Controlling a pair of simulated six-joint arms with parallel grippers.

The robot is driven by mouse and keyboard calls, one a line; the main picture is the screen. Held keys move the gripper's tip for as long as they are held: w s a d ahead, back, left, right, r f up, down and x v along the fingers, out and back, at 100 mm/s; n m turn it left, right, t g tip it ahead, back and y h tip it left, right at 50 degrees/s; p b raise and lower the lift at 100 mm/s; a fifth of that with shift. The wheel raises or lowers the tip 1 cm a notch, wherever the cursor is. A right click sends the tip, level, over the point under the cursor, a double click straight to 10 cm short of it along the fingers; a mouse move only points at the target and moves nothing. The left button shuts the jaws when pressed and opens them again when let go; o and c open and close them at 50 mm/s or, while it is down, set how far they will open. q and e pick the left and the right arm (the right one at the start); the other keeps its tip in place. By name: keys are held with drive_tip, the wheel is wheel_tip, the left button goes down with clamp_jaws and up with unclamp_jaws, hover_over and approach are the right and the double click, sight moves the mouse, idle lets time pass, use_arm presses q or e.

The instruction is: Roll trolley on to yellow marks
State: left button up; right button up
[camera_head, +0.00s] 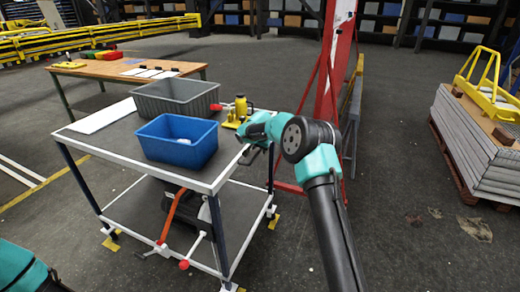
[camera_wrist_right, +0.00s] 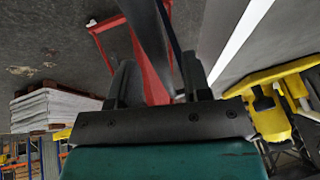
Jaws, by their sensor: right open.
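The trolley has a dark grey top with a white rim (camera_head: 205,187) and a lower shelf (camera_head: 150,217) in the head view. Yellow marks show on the floor by its feet: one at the right leg (camera_head: 274,221), one at the left leg (camera_head: 111,243), one near the front corner (camera_head: 236,288). The feet are close to the marks; exact overlap is unclear. My right gripper (camera_head: 246,153) is at the trolley's right edge. In the right wrist view its fingers (camera_wrist_right: 158,88) are apart, with a dark strip running between them; grip contact is unclear. My left gripper is out of frame.
A blue bin (camera_head: 178,146), a grey bin (camera_head: 175,97) and a yellow jack (camera_head: 240,112) stand on the trolley. A wooden table (camera_head: 125,69) is behind it. A red frame (camera_head: 332,90) stands right of it. Open floor lies at the right, before a loaded pallet (camera_head: 475,150).

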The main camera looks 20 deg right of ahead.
drive_tip(key=v, duration=1.7)
